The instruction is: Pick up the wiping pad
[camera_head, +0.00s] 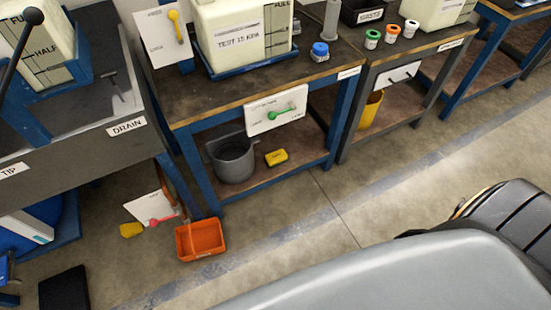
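A small yellow block with dark marks on it (276,157) lies on the lower shelf of the middle workbench, just right of a grey bucket (234,158). A second small yellow block (131,230) is low at the left, by a white card with a red handle (154,210) and an orange bin (200,240). Either could be the wiping pad; I cannot tell which. Nothing covers either block. Neither of my grippers shows in the head view.
The middle workbench (204,125) has blue legs and carries a white tank (243,35) and a blue-capped jar (320,52). A drain bench (100,138) stands left. A yellow bucket (370,109) sits under the right bench. Open floor (335,195) lies in front of the benches.

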